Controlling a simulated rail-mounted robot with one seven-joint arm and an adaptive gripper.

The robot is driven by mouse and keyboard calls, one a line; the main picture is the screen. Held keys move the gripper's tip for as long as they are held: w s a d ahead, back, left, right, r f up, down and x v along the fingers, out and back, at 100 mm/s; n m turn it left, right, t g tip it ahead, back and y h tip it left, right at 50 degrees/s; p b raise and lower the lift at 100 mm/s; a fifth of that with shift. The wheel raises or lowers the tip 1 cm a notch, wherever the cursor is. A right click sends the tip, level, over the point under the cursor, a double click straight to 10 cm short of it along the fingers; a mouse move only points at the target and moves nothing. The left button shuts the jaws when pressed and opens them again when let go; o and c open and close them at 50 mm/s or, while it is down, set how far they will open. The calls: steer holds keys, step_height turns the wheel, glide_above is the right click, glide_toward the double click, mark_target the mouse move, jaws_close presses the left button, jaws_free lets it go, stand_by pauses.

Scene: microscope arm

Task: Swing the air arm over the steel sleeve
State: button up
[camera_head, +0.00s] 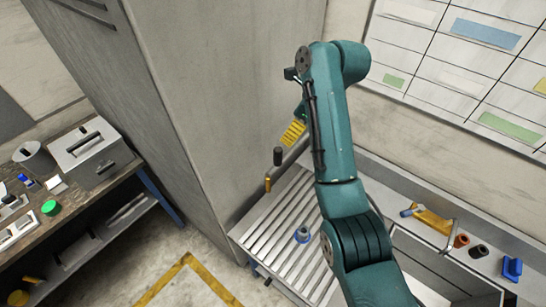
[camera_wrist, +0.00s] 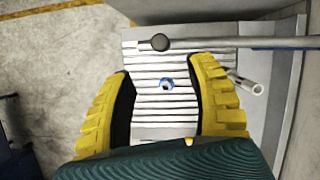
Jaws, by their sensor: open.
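My gripper (camera_wrist: 165,78) is open and empty, its two yellow fingers apart above the slatted bench. It also shows in the head view (camera_head: 293,132). A small steel piece with a blue ring, which looks like the steel sleeve (camera_wrist: 166,84), stands on the slats below, between the fingers in the wrist view. A grey bar, which looks like the air arm (camera_wrist: 240,43), crosses the top right of the wrist view and ends in a dark round knob. No contact with my gripper shows.
A short pale tube (camera_wrist: 247,83) shows beside the right finger. A clamp and small parts lie right of my arm. A tall grey cabinet (camera_head: 220,80) stands left.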

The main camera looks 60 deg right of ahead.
mark_target(275, 155)
steer(key=p+x, duration=0.2)
steer(key=x, duration=1.1)
steer(key=shift+w+f+p, duration=0.2)
steer(key=shift+f+p, duration=0.1)
steer(key=shift+p, duration=0.1)
jaws_close()
